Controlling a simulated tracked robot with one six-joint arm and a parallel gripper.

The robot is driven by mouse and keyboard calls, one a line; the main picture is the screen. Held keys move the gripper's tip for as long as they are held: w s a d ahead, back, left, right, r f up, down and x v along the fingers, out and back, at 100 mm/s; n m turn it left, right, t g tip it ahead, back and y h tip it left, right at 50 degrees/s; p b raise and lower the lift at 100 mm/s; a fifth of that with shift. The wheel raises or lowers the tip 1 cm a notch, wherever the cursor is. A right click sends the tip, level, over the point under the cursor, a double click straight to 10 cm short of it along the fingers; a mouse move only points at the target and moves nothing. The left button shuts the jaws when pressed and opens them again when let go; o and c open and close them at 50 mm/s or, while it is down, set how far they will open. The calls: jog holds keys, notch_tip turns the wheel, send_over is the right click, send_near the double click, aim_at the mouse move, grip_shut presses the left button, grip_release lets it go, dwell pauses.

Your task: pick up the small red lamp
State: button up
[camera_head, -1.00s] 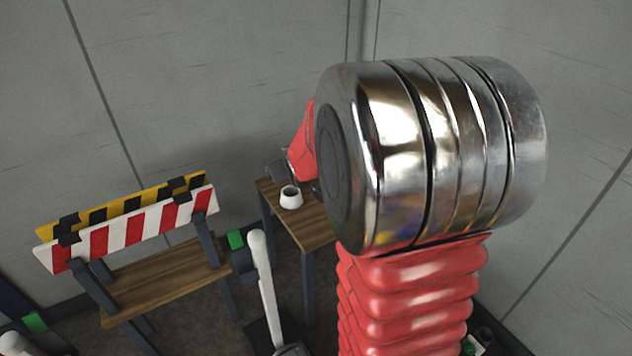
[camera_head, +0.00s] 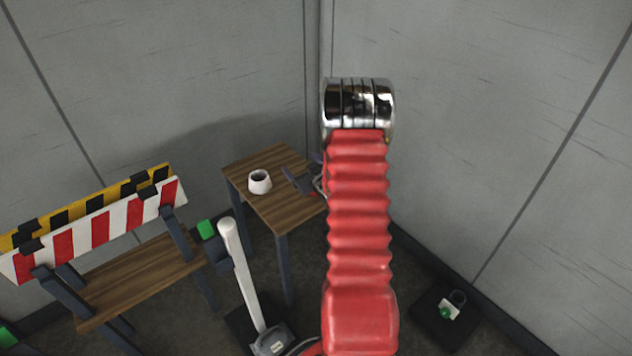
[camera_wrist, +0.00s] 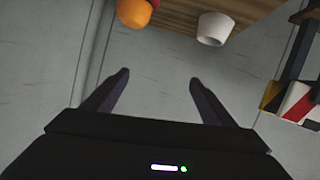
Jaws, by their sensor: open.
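In the wrist view, a small round lamp (camera_wrist: 134,12), orange with a redder end, sits at the edge of the wooden table (camera_wrist: 180,14) and is cut off by the top of the picture. My gripper (camera_wrist: 158,82) is open and empty, its two dark fingers apart, pointing toward the table edge but short of the lamp. In the head view my gripper (camera_head: 298,181) shows as a dark shape over the table's right part, mostly hidden by my red arm. The lamp cannot be made out clearly there.
A white cup (camera_head: 260,181) stands on the table, left of my gripper; it also shows in the wrist view (camera_wrist: 214,28). A striped barrier bench (camera_head: 100,232) stands at left. A white post (camera_head: 241,273) stands in front of the table. Grey walls meet behind it.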

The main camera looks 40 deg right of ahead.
jog(key=s+d+f+m+t, duration=0.1)
jog(key=s+d+f+t, duration=0.2)
jog(key=s+f, duration=0.8)
notch_tip(320, 180, down, 3)
jog(key=shift+d+f+m+h, duration=0.2)
jog(key=shift+d+m+h, duration=0.2)
jog(key=shift+d, duration=0.15)
jog(key=shift+x, duration=4.25)
jog(key=shift+x, duration=2.65)
jog(key=shift+r, duration=0.1)
jog(key=shift+c, duration=0.4)
